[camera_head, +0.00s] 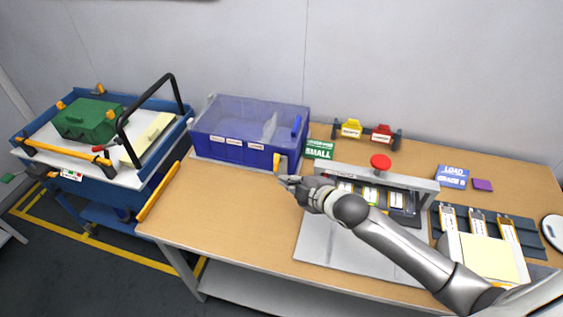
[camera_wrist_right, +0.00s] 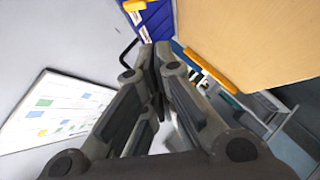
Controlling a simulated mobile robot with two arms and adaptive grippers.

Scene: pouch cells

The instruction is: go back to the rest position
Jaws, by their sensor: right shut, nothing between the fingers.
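My right gripper (camera_head: 284,180) is shut and empty. It is above the wooden table, in front of the blue bin, with its arm coming in from the lower right. In the right wrist view its two fingers (camera_wrist_right: 155,50) meet at the tips with nothing between them. My left gripper does not show in either view.
The blue bin (camera_head: 232,158) with a clear upper part stands at the table's back. A grey press frame (camera_head: 330,170) with a red knob (camera_head: 381,162) is behind my right arm. A blue cart (camera_head: 95,185) stands left. The wooden table's (camera_head: 220,215) front left is clear.

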